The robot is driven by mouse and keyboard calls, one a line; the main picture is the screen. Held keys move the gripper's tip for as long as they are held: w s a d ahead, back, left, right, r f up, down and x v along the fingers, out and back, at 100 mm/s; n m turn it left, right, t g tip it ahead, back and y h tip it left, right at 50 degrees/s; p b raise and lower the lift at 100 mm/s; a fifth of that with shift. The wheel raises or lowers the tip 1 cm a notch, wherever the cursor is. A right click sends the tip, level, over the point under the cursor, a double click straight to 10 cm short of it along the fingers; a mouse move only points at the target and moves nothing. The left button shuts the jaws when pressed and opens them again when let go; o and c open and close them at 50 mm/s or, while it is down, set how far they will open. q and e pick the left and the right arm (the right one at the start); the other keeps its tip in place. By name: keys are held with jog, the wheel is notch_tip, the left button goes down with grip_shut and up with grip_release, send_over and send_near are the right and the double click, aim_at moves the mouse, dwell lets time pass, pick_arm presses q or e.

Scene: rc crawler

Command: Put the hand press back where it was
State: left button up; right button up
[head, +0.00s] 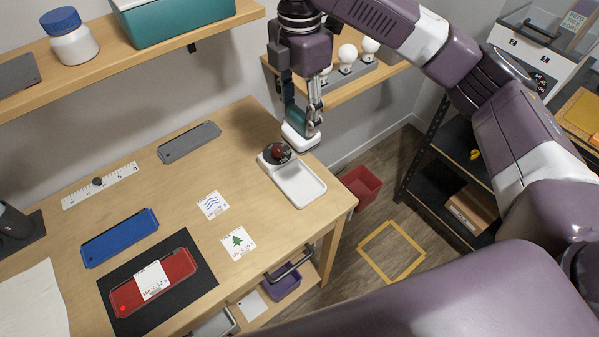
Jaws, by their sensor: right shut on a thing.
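My right gripper (301,110) comes down from the top over the right back part of the wooden table. It is shut on a teal and white piece (298,136), which looks like the hand press, though the fingers cover part of it. Its white lower end is just behind a white tray (300,184); I cannot tell whether it touches the table. A dark round thing with a red top (278,153) is at the tray's back left corner. My left gripper is not in view.
On the table (150,190) are a grey plate (189,142), a blue plate (120,238), a red plate (175,276) on a black mat, and two printed cards (213,205). A shelf with bulbs (348,54) is close behind my gripper. A red bin (362,185) stands right.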

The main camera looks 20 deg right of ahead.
aim_at(300, 133)
notch_tip(300, 133, down, 17)
jog(key=p, duration=0.3)
jog(key=shift+f, duration=0.2)
jog(key=shift+f, duration=0.1)
jog(key=o, duration=1.1)
jog(key=shift+o, duration=0.3)
notch_tip(300, 133, up, 12)
jog(key=b, duration=0.3)
jog(key=shift+s, duration=0.1)
